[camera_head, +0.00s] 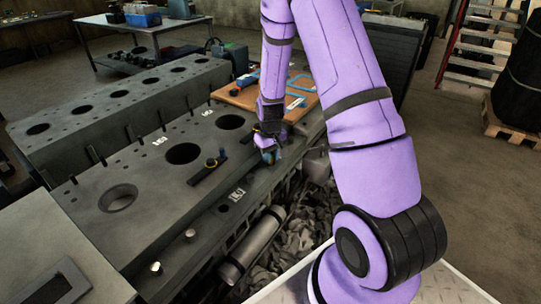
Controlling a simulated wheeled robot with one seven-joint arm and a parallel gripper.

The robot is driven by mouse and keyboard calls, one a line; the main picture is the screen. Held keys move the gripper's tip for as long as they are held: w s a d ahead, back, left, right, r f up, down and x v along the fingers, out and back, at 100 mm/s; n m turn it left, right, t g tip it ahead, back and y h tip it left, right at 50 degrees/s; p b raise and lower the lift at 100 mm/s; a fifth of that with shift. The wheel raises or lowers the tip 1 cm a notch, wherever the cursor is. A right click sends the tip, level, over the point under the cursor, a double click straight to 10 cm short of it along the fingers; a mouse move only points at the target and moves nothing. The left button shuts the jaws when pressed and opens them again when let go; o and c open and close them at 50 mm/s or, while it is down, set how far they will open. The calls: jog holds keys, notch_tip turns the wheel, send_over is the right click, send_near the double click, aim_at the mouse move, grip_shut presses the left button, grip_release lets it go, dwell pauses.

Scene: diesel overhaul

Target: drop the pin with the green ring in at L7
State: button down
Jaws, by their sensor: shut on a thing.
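My gripper (268,148) hangs over the right edge of the near engine block (150,205), at mid length. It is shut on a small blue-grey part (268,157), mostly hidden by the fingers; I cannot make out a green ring. A white label (237,194) on the block's right ledge is too small to read surely; a small dark hole (224,208) lies beside it. Two short pale pins (190,234) stand on the near part of the ledge.
A wooden board (275,98) with small parts lies behind my gripper. A metal cylinder (252,245) lies beside the block. A second block (120,100) stands left.

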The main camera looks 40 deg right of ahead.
jog(key=shift+f, duration=0.15)
jog(key=shift+f, duration=0.5)
jog(key=shift+c, duration=2.4)
grip_release()
jog(key=shift+r, duration=3.5)
